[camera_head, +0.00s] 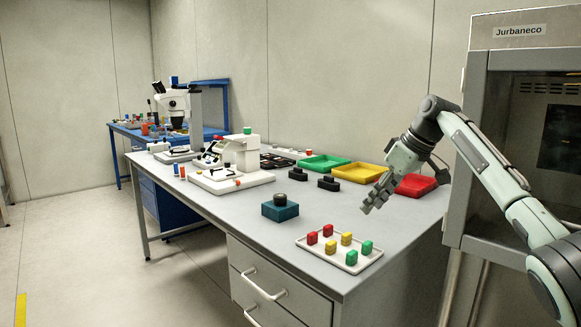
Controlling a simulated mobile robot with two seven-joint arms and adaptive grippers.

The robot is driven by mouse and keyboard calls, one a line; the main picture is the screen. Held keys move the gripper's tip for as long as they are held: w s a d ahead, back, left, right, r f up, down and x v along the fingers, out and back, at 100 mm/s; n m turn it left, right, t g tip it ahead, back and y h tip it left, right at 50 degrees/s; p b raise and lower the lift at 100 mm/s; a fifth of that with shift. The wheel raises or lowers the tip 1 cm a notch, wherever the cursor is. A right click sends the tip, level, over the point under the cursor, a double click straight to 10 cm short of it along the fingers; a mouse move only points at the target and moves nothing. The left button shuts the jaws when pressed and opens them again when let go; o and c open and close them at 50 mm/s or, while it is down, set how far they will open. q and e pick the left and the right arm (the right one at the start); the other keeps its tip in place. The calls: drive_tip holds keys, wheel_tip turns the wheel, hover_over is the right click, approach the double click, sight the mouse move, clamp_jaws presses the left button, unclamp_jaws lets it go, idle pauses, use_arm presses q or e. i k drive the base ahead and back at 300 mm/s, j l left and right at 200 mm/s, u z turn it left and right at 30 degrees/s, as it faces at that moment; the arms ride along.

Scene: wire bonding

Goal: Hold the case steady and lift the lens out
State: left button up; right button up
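A teal square case (275,213) stands on the grey table near its front edge. A dark round lens (280,199) sits in the top of the case, with its upper part showing. My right gripper (368,209) is above the table to the right of the case, apart from it, with its fingers pointing down and left. I see nothing held in it, but its finger gap is too small to judge. My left gripper is not in view.
A white tray (318,252) with several red, yellow and green blocks lies in front of the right gripper. Green (325,163), yellow (359,173) and red (416,185) trays line the back. Black holders (328,183) and a white machine (232,182) stand behind the case. A grey cabinet (477,100) borders the right.

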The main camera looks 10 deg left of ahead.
sight(280, 199)
drive_tip(key=i+j, duration=0.2)
drive_tip(key=j, duration=0.15)
drive_tip(key=i+j, duration=0.15)
drive_tip(key=j, duration=0.25)
drive_tip(key=i+j, duration=0.2)
drive_tip(key=j, duration=0.15)
